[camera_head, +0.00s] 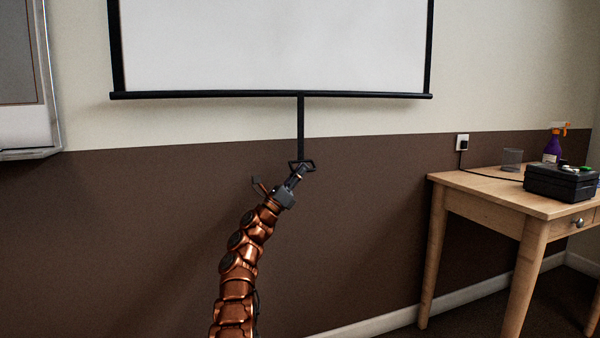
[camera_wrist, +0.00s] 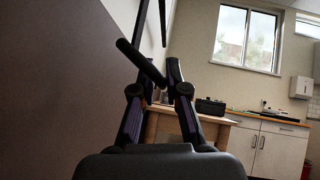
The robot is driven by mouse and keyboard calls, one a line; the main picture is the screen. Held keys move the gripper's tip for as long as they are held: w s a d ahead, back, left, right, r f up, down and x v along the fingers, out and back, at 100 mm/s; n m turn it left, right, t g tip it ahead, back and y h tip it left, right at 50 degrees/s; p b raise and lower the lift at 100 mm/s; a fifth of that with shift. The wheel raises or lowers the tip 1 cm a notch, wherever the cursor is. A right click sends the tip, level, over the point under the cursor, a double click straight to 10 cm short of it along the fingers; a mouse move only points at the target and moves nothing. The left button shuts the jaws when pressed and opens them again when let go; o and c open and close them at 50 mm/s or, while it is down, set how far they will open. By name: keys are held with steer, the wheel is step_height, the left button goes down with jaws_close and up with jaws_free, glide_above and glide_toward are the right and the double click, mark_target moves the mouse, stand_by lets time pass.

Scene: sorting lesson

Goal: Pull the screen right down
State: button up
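The white projector screen (camera_head: 270,45) hangs on the wall, its black bottom bar (camera_head: 270,95) in the upper part of the head view. A black strap (camera_head: 300,125) runs straight down from the bar's middle to a small dark pull handle (camera_head: 309,163). My gripper (camera_head: 299,168) is at the handle. In the wrist view the handle (camera_wrist: 135,57) is a dark slanted bar whose lower end lies between my fingertips (camera_wrist: 159,74). The fingers lean together and look shut on it. The exact contact is partly hidden.
A wooden table (camera_head: 470,182) stands at the right, with a black case (camera_head: 560,184), a glass (camera_head: 512,159) and a purple spray bottle (camera_head: 552,148). A wall socket (camera_head: 462,143) has a cable to the table. The wall below the screen is clear.

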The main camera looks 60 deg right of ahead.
steer(key=shift+o, duration=0.4)
steer(key=shift+s, duration=0.15)
steer(key=shift+f, duration=0.1)
steer(key=v, duration=1.1)
steer(key=shift+w+a+f, duration=0.2)
steer(key=shift+a+f, duration=0.05)
steer(key=shift+r, duration=0.1)
